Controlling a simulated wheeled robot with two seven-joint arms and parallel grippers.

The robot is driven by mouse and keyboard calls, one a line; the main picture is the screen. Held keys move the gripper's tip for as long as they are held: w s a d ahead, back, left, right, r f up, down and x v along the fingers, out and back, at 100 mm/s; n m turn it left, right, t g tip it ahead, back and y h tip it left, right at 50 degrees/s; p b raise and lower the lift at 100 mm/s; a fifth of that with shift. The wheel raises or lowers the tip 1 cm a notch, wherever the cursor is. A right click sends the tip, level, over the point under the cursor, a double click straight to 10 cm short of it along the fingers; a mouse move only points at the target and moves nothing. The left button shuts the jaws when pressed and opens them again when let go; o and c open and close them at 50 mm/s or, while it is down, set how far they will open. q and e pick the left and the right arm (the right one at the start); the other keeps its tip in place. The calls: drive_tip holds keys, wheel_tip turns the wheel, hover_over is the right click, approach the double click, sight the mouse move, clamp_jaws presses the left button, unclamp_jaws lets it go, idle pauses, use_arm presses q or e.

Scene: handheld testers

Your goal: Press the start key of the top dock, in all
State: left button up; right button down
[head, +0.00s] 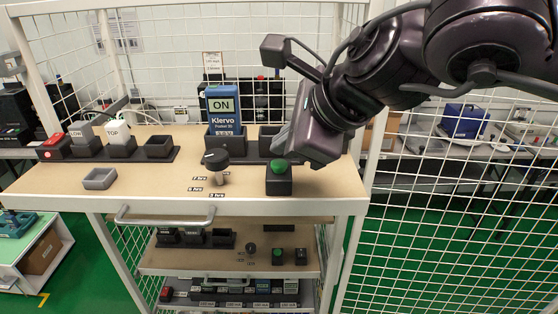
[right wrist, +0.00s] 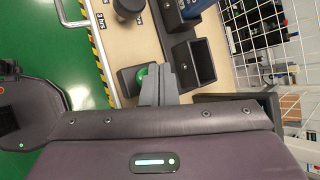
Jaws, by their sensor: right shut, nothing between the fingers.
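The green start key (head: 279,166) sits on a black box at the front right of the top shelf. It also shows in the right wrist view (right wrist: 141,77), partly hidden by my fingers. My right gripper (head: 279,146) is shut and empty, its grey fingertips just above and behind the key in the head view. In the right wrist view the fingertips (right wrist: 157,70) lie beside the key; I cannot tell whether they touch it. A blue Klervo tester (head: 222,108) reading "ON" stands upright in the top dock (head: 224,142). My left gripper is not in view.
A black dial (head: 217,160) with hour labels stands left of the key. An empty dock slot (head: 269,139) lies behind the key. A grey tray (head: 99,179) and white-capped items are at left. Lower shelves (head: 160,261) hold similar docks. Wire mesh stands behind and right.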

sight(285, 166)
drive_tip(key=shift+f, duration=0.15)
idle(0.8)
drive_tip(key=shift+f+b, duration=0.3)
drive_tip(key=shift+b, duration=0.1)
drive_tip(key=shift+f+b, duration=0.4)
drive_tip(key=shift+f, duration=0.05)
idle(0.5)
drive_tip(key=shift+r, duration=0.1)
drive_tip(key=shift+r+p, duration=0.65)
drive_tip(key=shift+r, duration=0.15)
wheel_tip(285, 166, up, 5)
drive_tip(key=p, duration=0.4)
idle(0.7)
